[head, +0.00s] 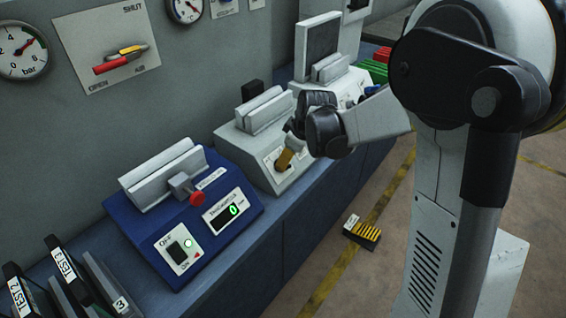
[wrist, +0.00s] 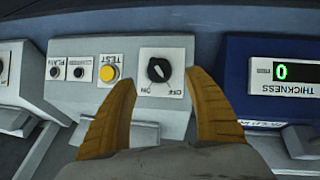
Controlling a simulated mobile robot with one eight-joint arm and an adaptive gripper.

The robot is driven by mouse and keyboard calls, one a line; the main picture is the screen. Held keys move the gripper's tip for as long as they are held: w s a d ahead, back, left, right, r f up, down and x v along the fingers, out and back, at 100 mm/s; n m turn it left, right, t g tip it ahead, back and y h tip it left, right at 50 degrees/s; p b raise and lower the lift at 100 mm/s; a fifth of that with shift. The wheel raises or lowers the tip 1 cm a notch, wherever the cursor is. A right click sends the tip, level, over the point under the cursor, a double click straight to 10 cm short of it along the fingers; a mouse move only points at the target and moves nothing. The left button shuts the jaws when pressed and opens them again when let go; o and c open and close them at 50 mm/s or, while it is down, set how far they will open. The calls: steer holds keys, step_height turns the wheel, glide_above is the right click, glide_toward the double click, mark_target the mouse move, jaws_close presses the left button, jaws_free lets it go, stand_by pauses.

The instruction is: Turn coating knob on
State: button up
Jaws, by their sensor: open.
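The black rotary knob (wrist: 158,70) sits on a white plate marked OFF and ON, on the front of a light grey machine (head: 240,142). The labels look upside down in the wrist view. A pale mark on the knob points toward its lower right there, near the OFF lettering. My gripper (wrist: 158,84) is open, with its two ochre fingers on either side of the knob and a gap on both sides. Whether they reach the knob's depth is unclear. In the head view my gripper (head: 286,157) is at the machine's front panel and mostly hides the knob.
A yellow TEST button (wrist: 108,73) and two small black buttons are on the same panel. A blue thickness machine (head: 188,215) with a red knob (head: 197,199) and a 0 display stands beside it. Test samples (head: 65,275) stand at the lower left. A lever valve (head: 120,60) is on the wall.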

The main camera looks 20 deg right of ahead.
steer(key=b+x, duration=0.1)
steer(key=x, duration=0.5)
steer(key=shift+w+f+b, duration=0.25)
steer(key=shift+f+b, duration=0.1)
steer(key=shift+b, duration=0.05)
steer(key=c, duration=1.2)
